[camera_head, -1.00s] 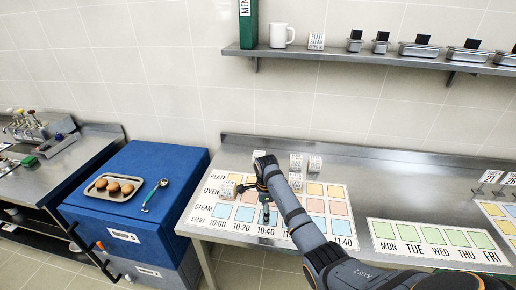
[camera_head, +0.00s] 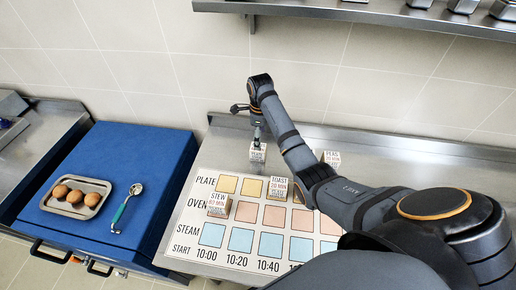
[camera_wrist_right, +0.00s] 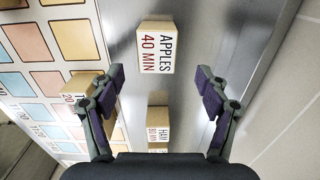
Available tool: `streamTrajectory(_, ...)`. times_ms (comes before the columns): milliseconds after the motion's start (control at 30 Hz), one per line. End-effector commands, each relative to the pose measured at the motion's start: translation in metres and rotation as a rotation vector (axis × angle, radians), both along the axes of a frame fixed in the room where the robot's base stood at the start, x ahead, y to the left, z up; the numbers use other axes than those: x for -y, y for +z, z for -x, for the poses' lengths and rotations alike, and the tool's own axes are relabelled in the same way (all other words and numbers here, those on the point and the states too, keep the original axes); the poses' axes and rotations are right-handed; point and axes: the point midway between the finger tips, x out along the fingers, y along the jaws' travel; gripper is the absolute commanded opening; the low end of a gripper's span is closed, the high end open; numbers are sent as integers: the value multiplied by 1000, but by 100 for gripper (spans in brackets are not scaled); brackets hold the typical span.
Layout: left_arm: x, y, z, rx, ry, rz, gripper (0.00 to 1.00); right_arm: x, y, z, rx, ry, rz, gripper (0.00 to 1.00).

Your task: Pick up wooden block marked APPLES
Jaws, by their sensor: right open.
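The wooden block marked APPLES 40 MIN (camera_wrist_right: 158,48) stands on the bare steel table in the right wrist view. It lies ahead of and between the spread fingers of my right gripper (camera_wrist_right: 160,82), with a gap on both sides. The gripper is open and empty. In the head view my right gripper (camera_head: 257,128) hangs just above a block (camera_head: 258,153) behind the printed board; its lettering is hard to read there, but its place fits the APPLES block. My left gripper is in no view.
The schedule board (camera_head: 211,180) carries a STEW block (camera_head: 219,204) and a TOAST block (camera_head: 278,187). Another block (camera_head: 331,158) stands on the steel behind it, partly by my arm. The HAM block (camera_wrist_right: 158,122) shows in the wrist view. A wall shelf (camera_head: 300,10) is above.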

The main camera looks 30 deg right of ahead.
Motion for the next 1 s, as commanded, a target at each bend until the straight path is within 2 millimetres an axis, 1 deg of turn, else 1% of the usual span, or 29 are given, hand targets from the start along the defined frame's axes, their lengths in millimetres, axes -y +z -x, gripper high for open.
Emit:
streamTrajectory(33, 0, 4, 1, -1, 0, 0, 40, 0, -8, 1, -5, 0, 0, 75)
streamTrajectory(100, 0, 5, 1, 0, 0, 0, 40, 0, -18, 0, -3, 0, 0, 75)
streamTrajectory(167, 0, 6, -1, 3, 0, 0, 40, 0, -25, 0, -2, 0, 1, 75)
streamTrajectory(333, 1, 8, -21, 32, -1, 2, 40, -1, -31, 0, -1, 0, 1, 75)
streamTrajectory(433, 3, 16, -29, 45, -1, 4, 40, -4, -40, 3, -4, 1, -1, 75)
streamTrajectory(533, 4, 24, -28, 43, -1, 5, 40, -9, -57, 5, -5, 1, -2, 75)
streamTrajectory(600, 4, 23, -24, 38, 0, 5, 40, -8, -70, 4, -2, 0, 0, 75)
streamTrajectory(700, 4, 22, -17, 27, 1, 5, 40, -8, -80, 4, 0, 1, 0, 75)
streamTrajectory(800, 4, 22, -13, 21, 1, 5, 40, -8, -83, 4, 1, 1, 1, 75)
streamTrajectory(933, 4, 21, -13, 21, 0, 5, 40, -8, -83, 4, 1, 1, 1, 75)
streamTrajectory(1000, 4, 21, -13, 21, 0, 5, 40, -8, -82, 4, 1, 1, 1, 66)
